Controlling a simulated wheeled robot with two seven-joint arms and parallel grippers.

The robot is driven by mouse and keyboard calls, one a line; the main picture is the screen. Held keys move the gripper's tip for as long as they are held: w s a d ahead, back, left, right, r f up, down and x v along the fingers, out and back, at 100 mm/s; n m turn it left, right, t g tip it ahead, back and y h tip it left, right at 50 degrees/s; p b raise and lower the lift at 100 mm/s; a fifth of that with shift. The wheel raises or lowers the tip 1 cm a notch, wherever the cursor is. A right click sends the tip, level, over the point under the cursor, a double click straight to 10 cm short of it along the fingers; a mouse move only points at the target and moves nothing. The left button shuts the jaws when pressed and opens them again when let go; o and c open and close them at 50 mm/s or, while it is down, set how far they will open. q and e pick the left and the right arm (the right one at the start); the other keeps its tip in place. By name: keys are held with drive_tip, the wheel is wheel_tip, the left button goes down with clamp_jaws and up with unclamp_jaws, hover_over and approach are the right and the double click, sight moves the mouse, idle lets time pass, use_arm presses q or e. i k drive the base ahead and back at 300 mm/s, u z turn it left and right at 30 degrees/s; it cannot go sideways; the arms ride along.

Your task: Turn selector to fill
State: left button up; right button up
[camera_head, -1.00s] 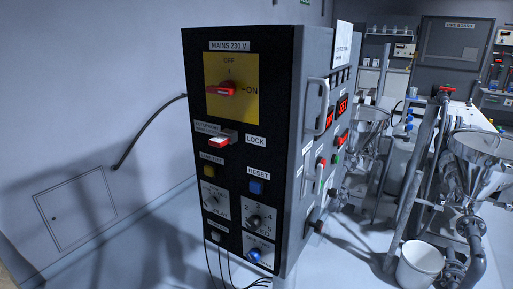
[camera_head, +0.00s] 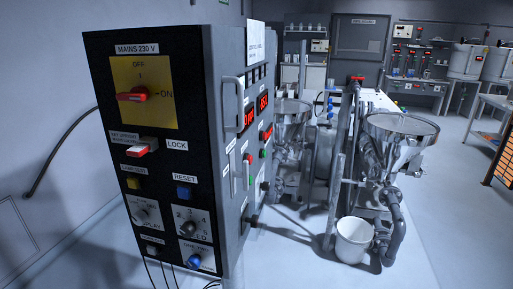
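A dark control cabinet (camera_head: 105,125) stands at left. No label reading "fill" is legible, so I cannot tell which control is the selector. Its front has a red rotary handle (camera_head: 132,96) on a yellow plate marked OFF and ON, lying about level, a lower red-and-white switch (camera_head: 139,151) beside LOCK, and a grey knob (camera_head: 188,227) on a white dial. The side face, seen at a steep angle, has lit red displays (camera_head: 249,113), small red and green controls and a black knob (camera_head: 253,220) low down. Neither gripper is in view.
Steel hoppers (camera_head: 400,126) on a pipe frame stand right of the cabinet. A white bucket (camera_head: 353,240) is on the floor before them. A long handle (camera_head: 230,105) juts from the cabinet's side. Open floor (camera_head: 450,215) lies at right.

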sight(265, 185)
drive_tip(key=z, duration=0.4)
drive_tip(key=i, duration=1.25)
drive_tip(key=u, duration=0.5)
